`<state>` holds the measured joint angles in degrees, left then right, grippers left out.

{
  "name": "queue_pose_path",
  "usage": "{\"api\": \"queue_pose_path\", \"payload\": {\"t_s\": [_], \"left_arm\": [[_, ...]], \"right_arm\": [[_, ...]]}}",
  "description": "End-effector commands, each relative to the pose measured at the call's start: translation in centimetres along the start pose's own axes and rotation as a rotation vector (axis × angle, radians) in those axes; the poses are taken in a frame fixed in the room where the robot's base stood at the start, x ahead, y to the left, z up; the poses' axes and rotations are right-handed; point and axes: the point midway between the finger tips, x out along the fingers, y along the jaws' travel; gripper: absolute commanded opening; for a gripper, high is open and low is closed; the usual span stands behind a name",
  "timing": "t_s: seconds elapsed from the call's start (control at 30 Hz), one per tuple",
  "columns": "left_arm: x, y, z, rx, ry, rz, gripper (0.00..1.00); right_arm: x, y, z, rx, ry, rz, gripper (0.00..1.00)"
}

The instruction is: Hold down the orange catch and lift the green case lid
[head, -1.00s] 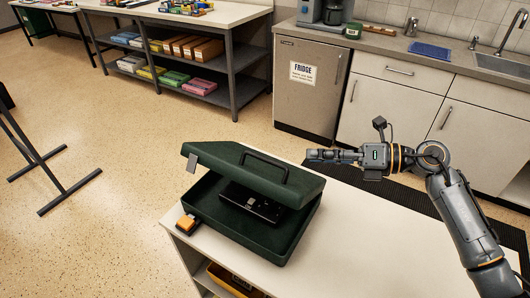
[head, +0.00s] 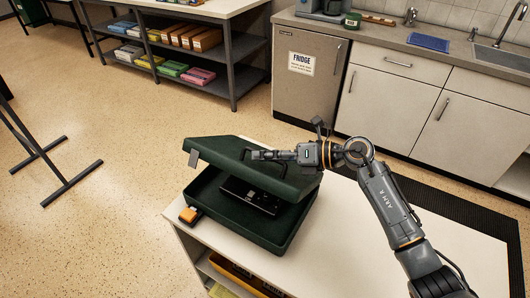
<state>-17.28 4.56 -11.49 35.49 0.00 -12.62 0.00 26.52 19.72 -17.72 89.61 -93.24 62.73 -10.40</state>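The green case (head: 222,211) sits on the near left end of the white-topped unit. Its green lid (head: 228,160) stands partly raised, tilted, with a gap at the front. A black device (head: 250,196) shows inside. The orange catch (head: 188,215) is at the case's left front corner, with nothing touching it in view. My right gripper (head: 258,154) is over the lid, at the place of its handle, which it largely hides. I cannot tell whether its fingers hold the handle. My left gripper is not in view.
The white top (head: 400,225) is clear to the right of the case. A yellow tray (head: 235,275) sits on the shelf below. A fridge (head: 308,75) and sink counter stand behind, beyond a dark floor mat (head: 450,215). A dark metal frame (head: 50,165) stands at the left.

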Motion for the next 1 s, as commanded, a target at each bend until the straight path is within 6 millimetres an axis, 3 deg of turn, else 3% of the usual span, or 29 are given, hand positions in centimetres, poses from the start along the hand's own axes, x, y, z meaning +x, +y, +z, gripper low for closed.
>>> {"api": "queue_pose_path", "payload": {"t_s": [0.33, 0.5, 1.0], "left_arm": [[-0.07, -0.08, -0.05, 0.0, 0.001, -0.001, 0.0], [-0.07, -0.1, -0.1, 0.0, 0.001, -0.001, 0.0], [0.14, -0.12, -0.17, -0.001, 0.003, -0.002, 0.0]], "right_arm": [[0.42, 0.0, 0.0, -0.001, 0.0, 0.0, 0.34], [0.39, 0.0, 0.0, -0.001, 0.0, 0.0, 0.0], [0.0, -0.22, 0.82, 0.029, -0.001, 0.011, 0.0]]}}
